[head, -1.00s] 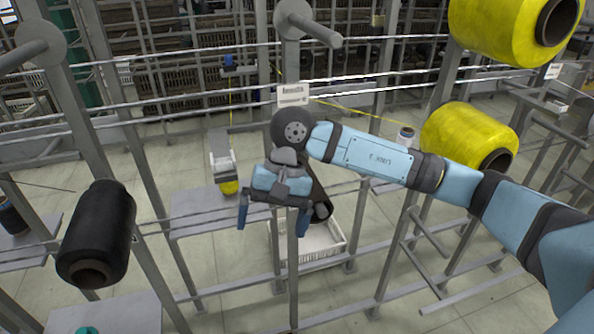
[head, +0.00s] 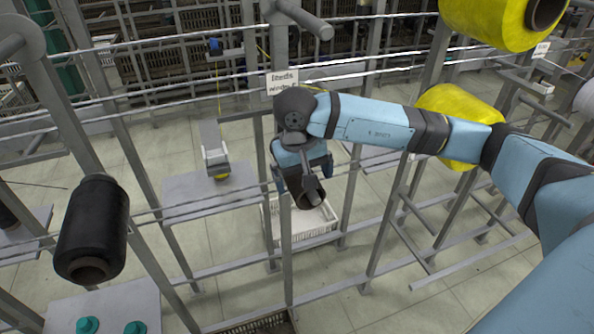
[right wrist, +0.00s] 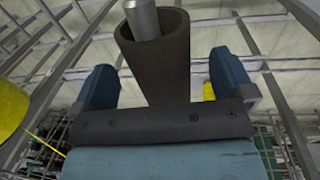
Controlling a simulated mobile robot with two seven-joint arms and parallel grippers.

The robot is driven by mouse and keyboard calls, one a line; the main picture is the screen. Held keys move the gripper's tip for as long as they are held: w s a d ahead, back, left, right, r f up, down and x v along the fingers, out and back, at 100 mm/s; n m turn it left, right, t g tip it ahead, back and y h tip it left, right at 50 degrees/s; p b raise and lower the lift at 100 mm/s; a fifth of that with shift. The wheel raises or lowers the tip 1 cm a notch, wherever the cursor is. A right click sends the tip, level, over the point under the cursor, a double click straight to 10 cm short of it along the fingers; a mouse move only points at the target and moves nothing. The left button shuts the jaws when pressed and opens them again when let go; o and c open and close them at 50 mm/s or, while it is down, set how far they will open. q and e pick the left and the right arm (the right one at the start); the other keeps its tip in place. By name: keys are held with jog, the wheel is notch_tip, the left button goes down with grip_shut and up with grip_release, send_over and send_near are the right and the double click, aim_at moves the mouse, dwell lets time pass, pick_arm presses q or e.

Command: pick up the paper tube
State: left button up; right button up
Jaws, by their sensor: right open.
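The paper tube (head: 312,201) is a dark brown hollow cylinder, seen below my right wrist in the head view. A grey metal peg (right wrist: 143,18) runs inside the tube, which also shows in the right wrist view (right wrist: 160,70). My right gripper (head: 302,178) is open. In the right wrist view its blue fingers (right wrist: 165,82) stand one on each side of the tube, with a gap on both sides. My arm hides part of the tube in the head view. My left gripper is out of view.
A black bobbin (head: 92,228) hangs at the left. Yellow bobbins (head: 448,105) are at the right. Thin horizontal rails and grey posts (head: 357,240) surround the arm. A white crate (head: 322,232) stands on the floor behind, and a grey shelf (head: 180,190) is left of it.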

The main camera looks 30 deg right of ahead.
jog(key=f, duration=0.3)
jog(key=shift+s+d+f+p, duration=0.15)
jog(key=shift+d+f+p, duration=0.15)
jog(key=shift+f+p, duration=0.1)
jog(key=c, duration=1)
jog(key=shift+r, duration=0.1)
